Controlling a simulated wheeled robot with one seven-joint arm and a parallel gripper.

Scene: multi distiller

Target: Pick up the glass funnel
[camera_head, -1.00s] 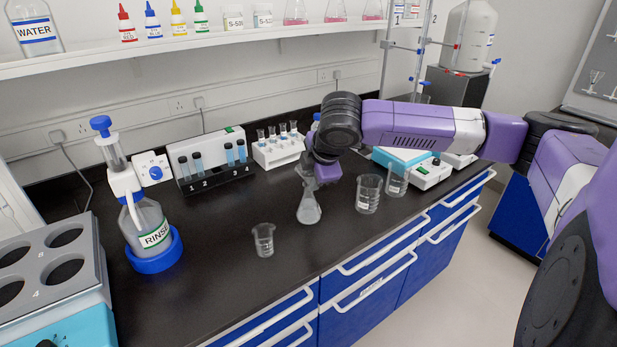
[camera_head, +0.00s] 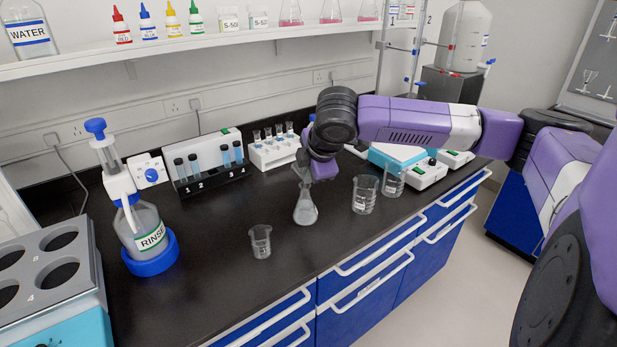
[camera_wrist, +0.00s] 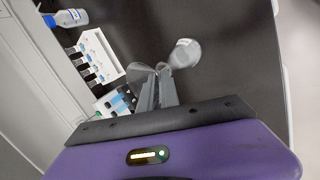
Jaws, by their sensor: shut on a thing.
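My gripper (camera_head: 304,181) is low over the bench, just above a clear conical flask (camera_head: 306,211). In the wrist view the fingers (camera_wrist: 157,92) are close together on a clear, flared glass piece, which looks like the glass funnel (camera_wrist: 139,72). The funnel is hard to make out in the head view, where my gripper and the flask neck overlap. The flask also shows in the wrist view (camera_wrist: 186,52), just beyond the fingertips. I cannot tell whether the funnel's stem is inside the flask neck.
A small beaker (camera_head: 260,242) stands front left of the flask, and two beakers (camera_head: 364,195) stand to its right. A tube rack (camera_head: 274,153) and a tube block (camera_head: 212,165) are behind. The dark bench between is clear.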

